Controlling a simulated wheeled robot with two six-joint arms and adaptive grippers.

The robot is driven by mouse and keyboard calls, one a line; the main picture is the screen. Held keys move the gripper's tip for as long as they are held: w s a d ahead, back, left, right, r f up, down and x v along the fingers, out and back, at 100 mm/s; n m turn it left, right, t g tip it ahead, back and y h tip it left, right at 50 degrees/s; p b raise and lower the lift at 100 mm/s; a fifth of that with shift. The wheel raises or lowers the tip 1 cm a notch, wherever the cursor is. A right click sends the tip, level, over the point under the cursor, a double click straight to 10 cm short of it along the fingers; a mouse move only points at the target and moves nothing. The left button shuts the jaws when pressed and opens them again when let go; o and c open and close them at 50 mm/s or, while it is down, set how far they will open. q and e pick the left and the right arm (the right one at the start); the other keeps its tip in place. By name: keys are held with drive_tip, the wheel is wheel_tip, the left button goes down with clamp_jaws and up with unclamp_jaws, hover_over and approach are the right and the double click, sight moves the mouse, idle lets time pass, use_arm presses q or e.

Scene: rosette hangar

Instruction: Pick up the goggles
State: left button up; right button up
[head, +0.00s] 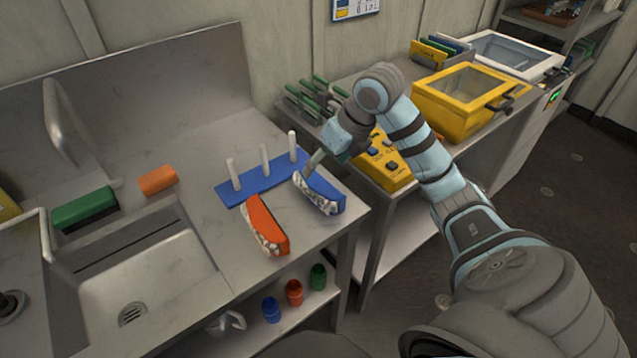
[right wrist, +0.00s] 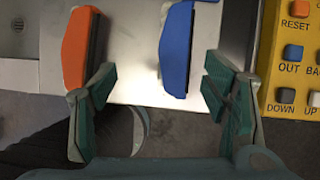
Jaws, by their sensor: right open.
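Two goggle-like pieces lie on the metal counter. The blue one (head: 325,192) has a pale, dark-patterned front and lies near the counter's right edge. The orange one (head: 270,226) lies to its left and nearer the front. My right gripper (head: 318,163) is open at the blue piece's far end and partly hides behind its own wrist. In the right wrist view, the open fingers (right wrist: 158,80) are empty; the blue piece (right wrist: 176,48) lies ahead between them, nearer the right finger, and the orange piece (right wrist: 75,48) is beyond the left finger. I cannot tell whether anything touches. My left gripper is out of view.
A blue peg rack (head: 262,182) with white pegs stands behind the pieces. A yellow button panel (head: 388,166) is to the right, on another table with a yellow lidded box (head: 455,115). A sink (head: 140,290) is at the left. Cups sit on the shelf below.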

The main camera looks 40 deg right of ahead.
sight(321, 184)
drive_tip(key=shift+s+d+f+m+h+b, duration=0.1)
drive_tip(key=shift+d+h+b, duration=0.05)
drive_tip(key=shift+d, duration=0.2)
drive_tip(key=shift+s+d+f+m+h+b, duration=0.1)
drive_tip(key=shift+s+d+f+h, duration=0.1)
drive_tip(key=shift+d, duration=0.2)
drive_tip(key=shift+s+d+f+m+h+b, duration=0.1)
drive_tip(key=shift+d+h+b, duration=0.05)
drive_tip(key=shift+d, duration=0.2)
drive_tip(key=b+x, duration=0.2)
drive_tip(key=x, duration=0.1)
drive_tip(key=b+x, duration=0.1)
drive_tip(key=b, duration=0.1)
drive_tip(key=shift+s+a+f, duration=0.1)
drive_tip(key=shift+s+f, duration=0.15)
drive_tip(key=shift+f, duration=0.2)
drive_tip(key=shift+g, duration=0.3)
drive_tip(key=x, duration=0.8)
drive_tip(key=shift+w+a+f, duration=0.2)
drive_tip(key=shift+w+a, duration=0.1)
drive_tip(key=shift+w, duration=0.1)
drive_tip(key=c, duration=1.3)
drive_tip(key=shift+o, duration=0.2)
drive_tip(key=shift+r, duration=0.15)
